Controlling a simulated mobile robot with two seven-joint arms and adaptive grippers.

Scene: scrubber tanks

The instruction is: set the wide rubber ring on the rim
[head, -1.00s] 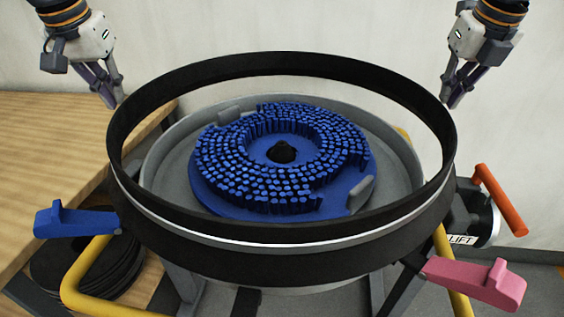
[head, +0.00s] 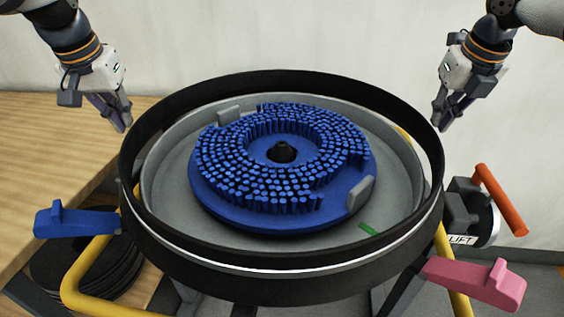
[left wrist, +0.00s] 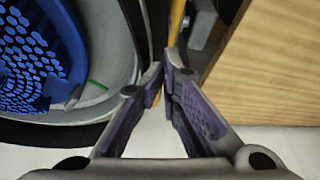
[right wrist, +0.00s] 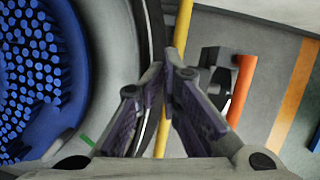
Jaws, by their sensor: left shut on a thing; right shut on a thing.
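The wide rubber ring (head: 282,287) is a large black band with a pale line around it. It is level in the head view, around the top of the grey round tank, whose rim (head: 147,178) shows inside it. I cannot tell whether the ring touches the rim; its front hides the near rim. My left gripper (head: 124,125) is shut on the ring's left side, and my right gripper (head: 440,125) on its right side. The ring's edge runs to the fingertips in the left wrist view (left wrist: 151,40) and right wrist view (right wrist: 152,35).
A blue brush disc (head: 230,200) lies inside the tank near a green mark (head: 369,229). A blue lever (head: 75,221) stands at left, a pink lever (head: 475,282) and orange handle (head: 500,200) at right. A wooden table (head: 50,150) and black discs (head: 75,275) are at left.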

